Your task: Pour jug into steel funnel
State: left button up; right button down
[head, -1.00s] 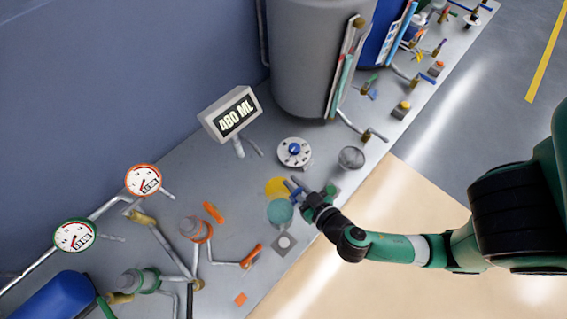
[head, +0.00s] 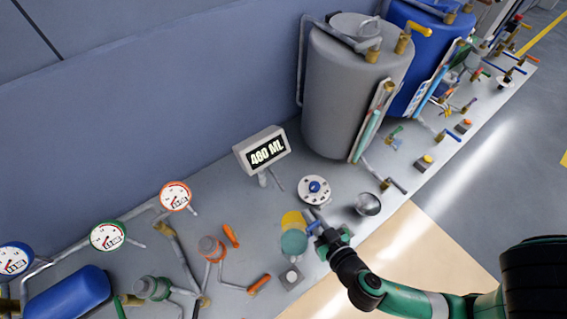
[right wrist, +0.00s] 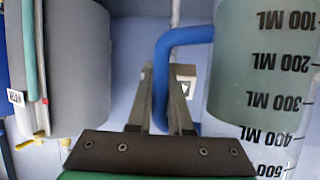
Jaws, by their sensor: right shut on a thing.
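My right gripper (head: 319,228) is shut on the blue handle (right wrist: 162,75) of the jug. The jug (right wrist: 262,70) is clear with black ML marks and fills the right of the right wrist view. Its marks read upside down there. From above in the head view, a teal round (head: 293,243) just left of the gripper looks like the jug with its liquid. I cannot tell whether it is lifted off the bench. The steel funnel (head: 367,205) is a small grey bowl at the bench's front edge, right of the gripper. My left gripper is not in view.
A white dial with a blue knob (head: 314,191) sits behind the gripper. A display (head: 262,152) reads 480 ML. A grey tank (head: 345,110) stands at the back right. A yellow disc (head: 291,219) lies beside the jug. Pipes and gauges crowd the left.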

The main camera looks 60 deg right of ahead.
jog(key=w+a+r+n+t+y, duration=0.2)
jog(key=w+a+r+n+y, duration=0.45)
jog(key=w, duration=0.25)
jog(key=shift+y, duration=0.25)
jog(key=r+p, duration=0.1)
jog(key=p, duration=0.3)
jog(key=s+r+p, duration=0.1)
jog(key=r+p, duration=0.1)
jog(key=p, duration=0.3)
jog(key=s+a+r+p, duration=0.1)
jog(key=r+p, duration=0.1)
jog(key=p, duration=0.2)
jog(key=shift+p, duration=0.3)
